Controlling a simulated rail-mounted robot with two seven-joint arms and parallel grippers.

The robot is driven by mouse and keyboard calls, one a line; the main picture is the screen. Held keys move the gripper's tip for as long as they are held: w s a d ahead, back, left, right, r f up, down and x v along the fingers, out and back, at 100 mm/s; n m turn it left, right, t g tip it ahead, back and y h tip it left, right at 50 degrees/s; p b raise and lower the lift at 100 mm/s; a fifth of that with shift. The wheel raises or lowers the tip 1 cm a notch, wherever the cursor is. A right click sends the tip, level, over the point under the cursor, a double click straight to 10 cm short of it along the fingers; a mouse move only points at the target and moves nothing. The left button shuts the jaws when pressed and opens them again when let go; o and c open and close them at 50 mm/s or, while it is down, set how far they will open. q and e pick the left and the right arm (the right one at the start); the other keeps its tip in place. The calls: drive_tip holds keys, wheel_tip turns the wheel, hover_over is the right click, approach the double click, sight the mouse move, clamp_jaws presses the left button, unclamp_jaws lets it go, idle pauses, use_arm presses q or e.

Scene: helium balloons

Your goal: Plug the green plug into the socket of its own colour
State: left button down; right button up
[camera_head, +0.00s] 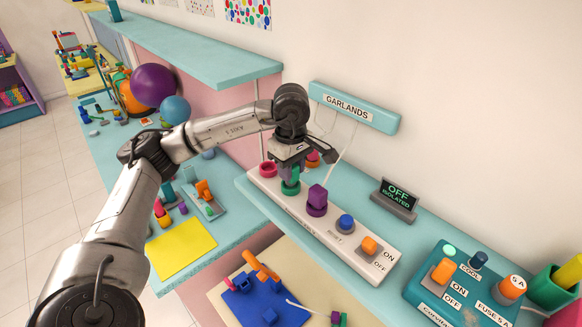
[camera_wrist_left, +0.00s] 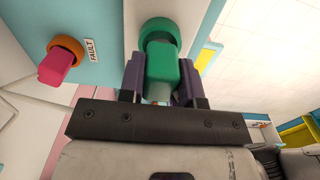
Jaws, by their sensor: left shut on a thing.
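The green plug (camera_wrist_left: 160,75) is between the fingers of my left gripper (camera_wrist_left: 160,85) in the left wrist view, with the green socket ring (camera_wrist_left: 158,28) directly beyond it. In the head view my left gripper (camera_head: 290,165) is over the white socket strip (camera_head: 290,204), and the green socket (camera_head: 290,187) is under its fingers. The plug lines up with the ring and appears to meet it, but I cannot tell how deep it sits. The gripper partly hides the plug in the head view. My right gripper is not in view.
The strip also has a red ring (camera_head: 267,169), a purple plug (camera_head: 317,201), a blue piece (camera_head: 345,222) and an orange switch (camera_head: 369,245). A pink plug (camera_wrist_left: 55,68) sits at an orange ring by a FAULT label. A GARLANDS box (camera_head: 352,108) hangs behind, with cables.

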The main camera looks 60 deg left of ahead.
use_arm(q)
drive_tip(key=shift+f+b, duration=0.3)
drive_tip(key=shift+f, duration=0.2)
drive_tip(key=c, duration=0.7)
unclamp_jaws()
drive_tip(key=shift+c, duration=0.2)
drive_tip(key=shift+r, duration=0.1)
drive_tip(key=shift+r+p, duration=1.65)
drive_tip(key=shift+r, duration=0.3)
drive_tip(key=shift+r+p, duration=1.65)
drive_tip(key=shift+r, duration=0.35)
drive_tip(key=shift+d, duration=0.1)
